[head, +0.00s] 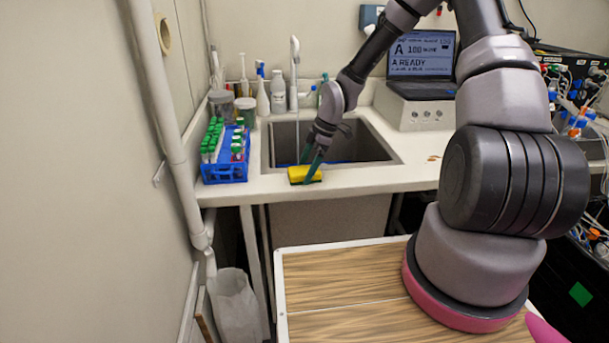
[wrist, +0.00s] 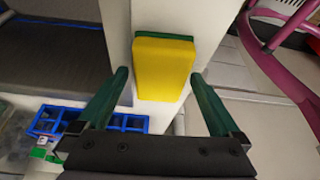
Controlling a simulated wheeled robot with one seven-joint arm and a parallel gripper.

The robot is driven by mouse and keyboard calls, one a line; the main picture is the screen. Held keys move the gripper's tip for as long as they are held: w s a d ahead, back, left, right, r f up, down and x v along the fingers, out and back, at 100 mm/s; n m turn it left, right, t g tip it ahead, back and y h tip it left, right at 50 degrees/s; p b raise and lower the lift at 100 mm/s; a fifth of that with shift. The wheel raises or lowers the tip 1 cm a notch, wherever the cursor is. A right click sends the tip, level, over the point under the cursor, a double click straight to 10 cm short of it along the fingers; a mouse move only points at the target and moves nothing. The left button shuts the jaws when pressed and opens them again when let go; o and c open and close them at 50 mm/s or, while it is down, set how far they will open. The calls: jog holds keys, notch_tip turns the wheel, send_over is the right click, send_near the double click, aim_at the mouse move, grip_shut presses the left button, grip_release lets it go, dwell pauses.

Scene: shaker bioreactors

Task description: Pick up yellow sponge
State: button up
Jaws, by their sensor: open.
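The yellow sponge (head: 304,174), with a dark green layer, lies on the front edge of the white counter, just in front of the sink. In the wrist view the sponge (wrist: 163,66) shows its yellow face, with a green strip along its far side. My gripper (head: 311,165) is at the sponge, coming down from the upper right. In the wrist view my gripper (wrist: 163,100) is open, with one green finger on each side of the sponge's near end. I cannot tell whether either finger touches it.
A blue rack (head: 226,174) of green-capped tubes stands left of the sponge. The sink (head: 385,158) opens behind it. Bottles (head: 278,98) stand at the back. A laptop (head: 420,56) sits on a white device (head: 415,112) at the right. Counter right of the sponge is mostly clear.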

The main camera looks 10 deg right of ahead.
aim_at(306, 169)
jog(key=shift+f, duration=0.25)
dwell(0.3)
jog(key=c, duration=1.2)
notch_tip(306, 169, up, 10)
jog(key=shift+r, duration=0.25)
